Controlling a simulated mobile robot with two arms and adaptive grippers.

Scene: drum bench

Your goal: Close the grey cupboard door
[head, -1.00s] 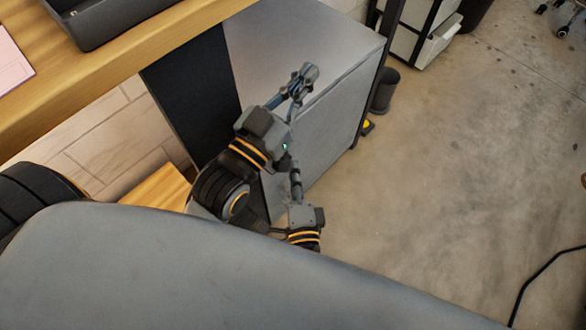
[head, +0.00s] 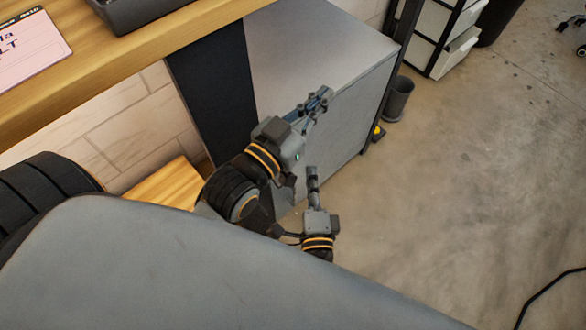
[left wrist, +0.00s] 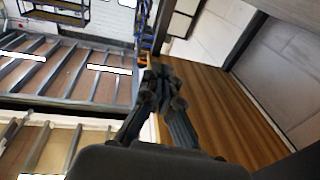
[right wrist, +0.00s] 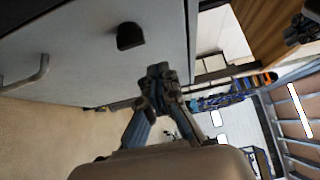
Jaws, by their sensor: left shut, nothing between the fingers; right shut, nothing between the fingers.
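The grey cupboard (head: 310,45) stands under the wooden bench in the head view, with a dark panel at its left and a light grey face (head: 348,130) toward the right. My left gripper (head: 320,97) is shut and empty, overlapping the cupboard's upper edge; its fingers also show in the left wrist view (left wrist: 160,85). My right gripper (head: 312,170) is shut and empty, lower, near the cupboard's bottom near corner. The right wrist view shows a pale grey panel (right wrist: 80,60) with a bar handle (right wrist: 28,78) and a black knob (right wrist: 130,36). Contact and the door's angle cannot be told.
The wooden bench top (head: 130,55) carries a dark tray (head: 135,12). A dark bin (head: 398,100) stands beyond the cupboard, near a white drawer unit (head: 440,40). The concrete floor (head: 470,190) at the right is mostly clear, with a black cable (head: 545,285).

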